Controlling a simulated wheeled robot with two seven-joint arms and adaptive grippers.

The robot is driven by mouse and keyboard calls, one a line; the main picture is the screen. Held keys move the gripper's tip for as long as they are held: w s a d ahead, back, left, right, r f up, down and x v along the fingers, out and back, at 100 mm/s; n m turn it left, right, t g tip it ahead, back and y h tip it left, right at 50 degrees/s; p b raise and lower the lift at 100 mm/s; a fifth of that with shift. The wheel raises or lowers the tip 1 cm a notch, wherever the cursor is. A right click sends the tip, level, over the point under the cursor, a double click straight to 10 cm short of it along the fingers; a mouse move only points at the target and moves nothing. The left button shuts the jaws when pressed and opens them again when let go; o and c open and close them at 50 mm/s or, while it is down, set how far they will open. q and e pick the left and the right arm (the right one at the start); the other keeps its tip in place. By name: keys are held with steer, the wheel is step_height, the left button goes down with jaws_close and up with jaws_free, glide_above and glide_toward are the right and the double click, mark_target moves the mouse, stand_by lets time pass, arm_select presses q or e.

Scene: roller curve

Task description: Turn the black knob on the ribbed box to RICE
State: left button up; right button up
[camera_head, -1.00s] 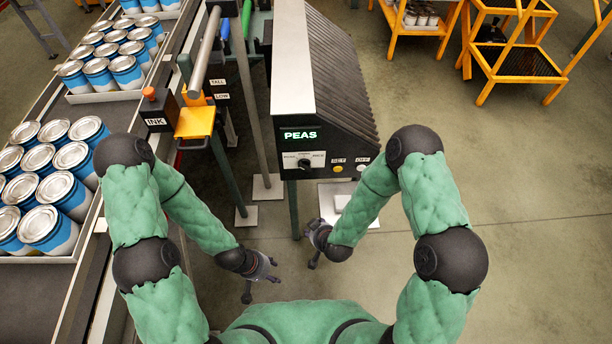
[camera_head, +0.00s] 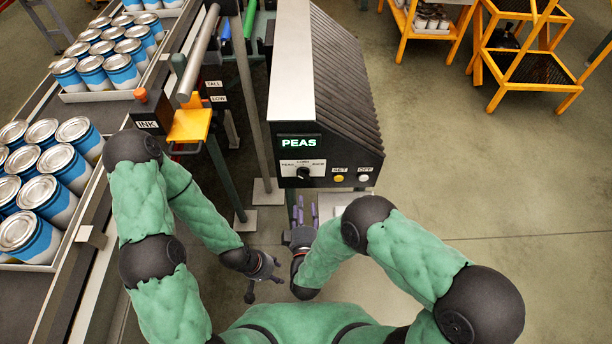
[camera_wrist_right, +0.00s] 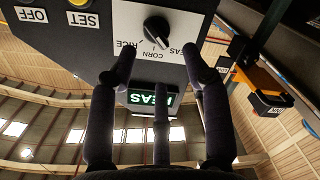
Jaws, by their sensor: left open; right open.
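The ribbed box (camera_head: 345,85) stands at the middle of the head view, its front panel facing me. Its black knob (camera_head: 303,172) sits on a white plate below a lit display (camera_head: 299,142) reading PEAS. In the right wrist view, upside down, the knob (camera_wrist_right: 157,31) has PEAS, CORN and RICE labels around it, its white mark towards the PEAS side. My right gripper (camera_head: 301,210) is open, just below the panel, fingers pointing at it; its fingers (camera_wrist_right: 160,60) appear around the knob area, apparently without touching. My left gripper (camera_head: 263,288) is open and empty, lower left.
A yellow SET button (camera_head: 338,178) and a white OFF button (camera_head: 364,177) are right of the knob. An INK post with an orange bracket (camera_head: 190,125) stands left, beside a conveyor carrying trays of cans (camera_head: 45,190).

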mark_target(303, 177)
steer(key=shift+n+t, duration=0.3)
steer(key=shift+t, duration=0.2)
steer(key=w+b, duration=0.1)
steer(key=w, duration=0.2)
steer(key=w+b, duration=0.1)
steer(key=w, duration=0.2)
steer(key=w+r, duration=0.1)
steer(key=w, duration=0.3)
steer(key=shift+w+b, duration=0.1)
steer(key=shift+b, duration=0.3)
jaws_close()
